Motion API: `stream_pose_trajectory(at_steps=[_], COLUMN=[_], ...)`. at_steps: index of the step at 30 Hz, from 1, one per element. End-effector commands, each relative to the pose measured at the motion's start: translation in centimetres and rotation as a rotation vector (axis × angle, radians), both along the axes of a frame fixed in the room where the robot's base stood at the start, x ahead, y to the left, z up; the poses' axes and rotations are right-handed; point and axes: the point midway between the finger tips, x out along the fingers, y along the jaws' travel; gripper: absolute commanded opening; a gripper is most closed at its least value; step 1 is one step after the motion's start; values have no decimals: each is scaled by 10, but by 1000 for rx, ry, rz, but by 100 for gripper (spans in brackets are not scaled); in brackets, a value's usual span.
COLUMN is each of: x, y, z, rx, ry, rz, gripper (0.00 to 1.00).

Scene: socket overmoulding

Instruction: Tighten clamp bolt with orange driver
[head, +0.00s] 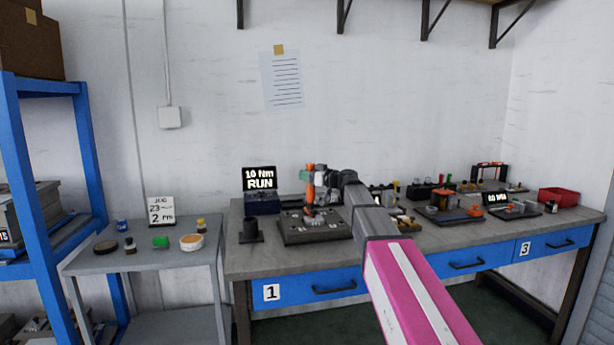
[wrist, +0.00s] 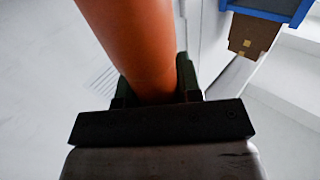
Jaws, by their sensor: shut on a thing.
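The orange driver (head: 310,183) stands upright over the dark fixture plate (head: 300,236) on the workbench, at the left end in the head view. My gripper (head: 312,176) is shut on the driver. In the wrist view the driver's orange body (wrist: 132,45) fills the upper middle between the dark jaws (wrist: 152,95).
A display (head: 261,179) reading "10 Nm RUN" stands behind left of the fixture. A dark cup-like holder (head: 250,231) is at its left. Several parts and a second fixture (head: 445,212) crowd the bench to the right. A side table (head: 150,256) with small pots stands left.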

Motion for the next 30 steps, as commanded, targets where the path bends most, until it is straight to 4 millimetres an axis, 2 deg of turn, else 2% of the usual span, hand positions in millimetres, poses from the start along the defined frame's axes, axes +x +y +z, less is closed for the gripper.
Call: stream_pose_trajectory(at_steps=[30], x=[0], y=[0], z=[-7], rx=[-3], ry=[1], rz=[1], gripper=[0])
